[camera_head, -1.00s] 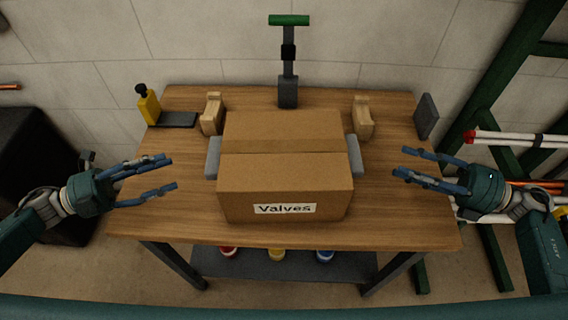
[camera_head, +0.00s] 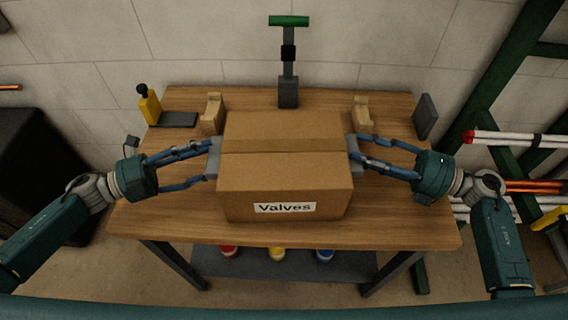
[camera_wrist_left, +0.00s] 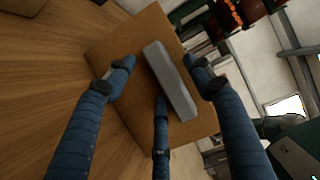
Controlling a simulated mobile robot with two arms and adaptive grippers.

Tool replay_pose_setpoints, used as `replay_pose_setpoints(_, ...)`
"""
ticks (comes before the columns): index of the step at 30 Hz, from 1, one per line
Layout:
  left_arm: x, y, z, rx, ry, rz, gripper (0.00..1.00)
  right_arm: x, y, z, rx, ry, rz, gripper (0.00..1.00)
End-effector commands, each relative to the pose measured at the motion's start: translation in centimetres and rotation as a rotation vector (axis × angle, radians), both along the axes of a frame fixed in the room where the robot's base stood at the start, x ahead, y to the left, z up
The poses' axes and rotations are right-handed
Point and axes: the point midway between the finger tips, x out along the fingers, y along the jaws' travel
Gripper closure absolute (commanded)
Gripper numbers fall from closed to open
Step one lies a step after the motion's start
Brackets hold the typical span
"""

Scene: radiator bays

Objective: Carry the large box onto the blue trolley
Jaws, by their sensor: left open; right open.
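The large box (camera_head: 284,185) is brown cardboard with a "Valves" label and sits upright on the wooden table. It has a grey handle on each side. My left gripper (camera_head: 212,160) is open at the left handle (camera_head: 213,160). In the left wrist view, the open fingers (camera_wrist_left: 160,85) stand on either side of that grey handle (camera_wrist_left: 172,80) on the box's side (camera_wrist_left: 120,50). My right gripper (camera_head: 354,157) is open at the right handle (camera_head: 355,150), which its fingers partly hide. The blue trolley is not in view.
The wooden table (camera_head: 400,220) also holds wooden blocks (camera_head: 212,114) (camera_head: 363,115), a yellow bottle (camera_head: 150,107), a grey plate (camera_head: 425,117) and a green-topped stand (camera_head: 288,90) behind the box. A green rack (camera_head: 500,90) with pipes stands at the right.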

Motion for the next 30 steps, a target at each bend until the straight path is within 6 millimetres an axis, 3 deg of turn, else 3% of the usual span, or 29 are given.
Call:
replay_pose_setpoints(11, 0.14, -0.44, -0.02, 0.0, 0.001, -0.001, 0.47, 0.16, 0.43, 0.01, 0.0, -0.001, 0.0, 0.59)
replay_pose_setpoints(17, 0.14, -0.41, -0.02, 0.0, 0.001, -0.001, 0.87, 0.15, 0.42, 0.0, -0.001, -0.001, 0.001, 0.99)
replay_pose_setpoints(19, 0.14, -0.41, -0.03, 0.0, 0.001, 0.0, 1.0, 0.14, 0.42, -0.01, -0.001, -0.001, 0.001, 1.0)
replay_pose_setpoints(30, 0.21, -0.39, 0.38, -0.003, -0.002, 0.0, 1.0, 0.17, 0.39, 0.38, 0.002, -0.003, 0.001, 1.0)
